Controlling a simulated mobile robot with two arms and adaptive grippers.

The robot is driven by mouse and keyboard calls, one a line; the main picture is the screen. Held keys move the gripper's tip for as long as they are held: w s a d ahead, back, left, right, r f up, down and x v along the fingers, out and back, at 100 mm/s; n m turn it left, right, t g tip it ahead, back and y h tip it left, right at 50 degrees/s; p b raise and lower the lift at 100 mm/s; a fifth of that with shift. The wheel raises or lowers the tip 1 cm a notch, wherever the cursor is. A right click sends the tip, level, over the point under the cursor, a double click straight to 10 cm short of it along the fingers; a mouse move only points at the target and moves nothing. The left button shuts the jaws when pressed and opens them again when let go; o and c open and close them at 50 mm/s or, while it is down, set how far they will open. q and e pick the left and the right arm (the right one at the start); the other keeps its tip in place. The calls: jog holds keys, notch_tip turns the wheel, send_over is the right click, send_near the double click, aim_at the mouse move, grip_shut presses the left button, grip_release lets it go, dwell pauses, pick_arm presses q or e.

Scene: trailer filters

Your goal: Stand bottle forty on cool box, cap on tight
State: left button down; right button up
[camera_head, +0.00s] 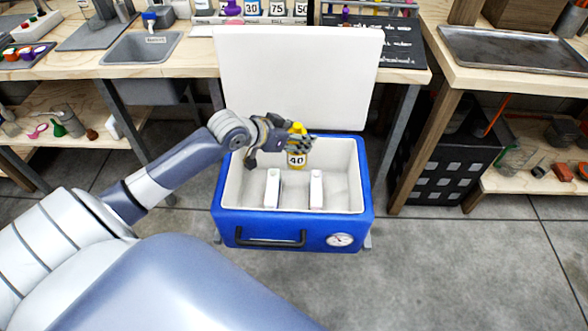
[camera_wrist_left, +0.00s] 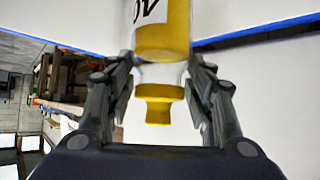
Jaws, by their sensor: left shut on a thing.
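My left gripper (camera_head: 297,143) is shut on bottle forty (camera_head: 296,160), a yellow bottle with a white label reading 40. The bottle is upright, over or inside the back part of the open blue cool box (camera_head: 270,222); I cannot tell whether its base touches anything. In the left wrist view the fingers (camera_wrist_left: 160,85) are on either side of the clear neck, between the yellow body (camera_wrist_left: 165,35) and the yellow cap (camera_wrist_left: 158,104). The cap sits at the neck's end; its tightness cannot be told. The right gripper is not in view.
The cool box's white lid (camera_head: 298,75) stands raised behind it. Two small pale cartons (camera_head: 272,188) (camera_head: 316,189) stand inside. Benches with a sink (camera_head: 140,48), a rack of numbered bottles (camera_head: 252,10) and a metal tray (camera_head: 515,50) lie behind. The floor in front is clear.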

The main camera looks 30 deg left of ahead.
aim_at(288, 163)
pick_arm(q)
jog(key=f, duration=0.2)
jog(key=f+b, duration=0.1)
jog(key=f, duration=0.3)
jog(key=shift+a, duration=0.25)
jog(key=shift+f+b, duration=0.8)
jog(key=shift+f, duration=1.55)
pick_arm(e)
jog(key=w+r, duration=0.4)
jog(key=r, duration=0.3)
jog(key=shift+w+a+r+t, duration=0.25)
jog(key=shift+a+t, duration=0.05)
pick_arm(q)
jog(key=shift+f, duration=0.15)
jog(key=c, duration=0.8)
grip_release()
jog(key=shift+s, duration=0.1)
jog(key=shift+o, duration=0.2)
jog(key=shift+s+r, duration=0.2)
jog(key=p+v, duration=0.2)
jog(key=v, duration=0.5)
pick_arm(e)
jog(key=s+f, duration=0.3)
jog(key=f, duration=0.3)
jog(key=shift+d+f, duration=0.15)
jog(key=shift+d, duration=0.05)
